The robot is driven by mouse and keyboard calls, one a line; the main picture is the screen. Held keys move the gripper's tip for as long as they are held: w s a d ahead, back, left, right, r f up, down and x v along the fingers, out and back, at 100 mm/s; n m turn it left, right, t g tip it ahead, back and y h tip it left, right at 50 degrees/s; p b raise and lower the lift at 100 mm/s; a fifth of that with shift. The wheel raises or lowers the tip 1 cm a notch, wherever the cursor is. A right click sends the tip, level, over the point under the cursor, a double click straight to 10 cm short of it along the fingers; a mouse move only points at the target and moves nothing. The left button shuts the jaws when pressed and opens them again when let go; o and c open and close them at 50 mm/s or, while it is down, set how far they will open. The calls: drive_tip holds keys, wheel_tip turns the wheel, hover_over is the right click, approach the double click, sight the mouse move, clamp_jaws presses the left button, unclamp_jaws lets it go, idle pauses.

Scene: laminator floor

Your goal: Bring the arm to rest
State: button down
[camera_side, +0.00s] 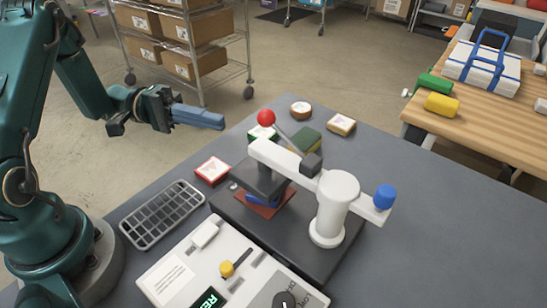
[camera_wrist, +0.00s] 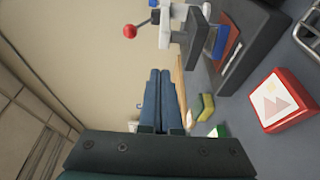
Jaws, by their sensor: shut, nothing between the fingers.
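My gripper (camera_side: 222,122) is in the air beyond the table's left edge in the side view, with its blue-grey fingers pointing right. In the wrist view the two fingers (camera_wrist: 161,75) lie together, shut, with nothing between them. It is apart from the white press (camera_side: 334,205) with the red ball handle (camera_side: 266,117) and blue knob (camera_side: 384,196). The press also shows at the top of the wrist view (camera_wrist: 178,14). My arm is bent at the left of the side view.
The dark table holds a red-edged picture tile (camera_side: 212,169), more small tiles, a wire rack (camera_side: 162,214) and a white control unit (camera_side: 165,281). A shelf cart (camera_side: 213,88) with cardboard boxes stands behind my arm. A wooden table (camera_side: 488,118) stands at right. Open floor lies between.

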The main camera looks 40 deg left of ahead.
drive_tip(key=s+d+r+m+g+y, duration=0.6)
drive_tip(key=s+d+m+g+y, duration=0.1)
drive_tip(key=s+d+m, duration=0.25)
drive_tip(key=s+a+f+t+y, duration=0.2)
drive_tip(key=s+y, duration=0.4)
drive_tip(key=w+a+n+t+y, duration=0.2)
drive_tip(key=a+n+t+y, duration=0.2)
drive_tip(key=a+n+t, duration=0.1)
drive_tip(key=shift+w+a+r+n, duration=0.15)
drive_tip(key=shift+w+a+n, duration=0.3)
drive_tip(key=shift+a, duration=0.35)
